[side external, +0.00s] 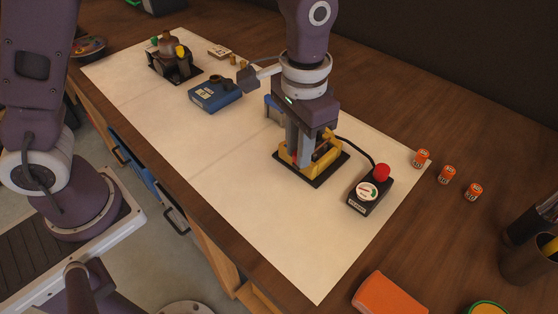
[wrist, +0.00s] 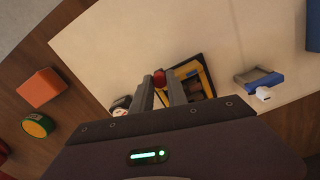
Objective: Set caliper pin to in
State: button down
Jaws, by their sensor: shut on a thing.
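The yellow caliper (side external: 325,157) sits on a black base plate on the pale mat. It also shows in the wrist view (wrist: 194,77), just right of my fingertips. My gripper (side external: 304,160) points down at the caliper's left side. In the wrist view my gripper (wrist: 160,82) is shut on a small red part, which I take to be the caliper pin (wrist: 159,77). The pin's shaft is hidden by my fingers, so how deep it sits cannot be told.
A black gauge box (side external: 369,192) with a red knob and a cable stands right of the caliper. A blue unit (side external: 215,93) and a dark fixture (side external: 174,60) lie farther back. Several small orange cans (side external: 447,175) stand on the wood at right. The mat's front is clear.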

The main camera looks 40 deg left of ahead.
jog(key=shift+w, duration=0.65)
jog(key=c, duration=1.3)
grip_release()
jog(key=shift+r, duration=0.1)
notch_tip(320, 180, up, 7)
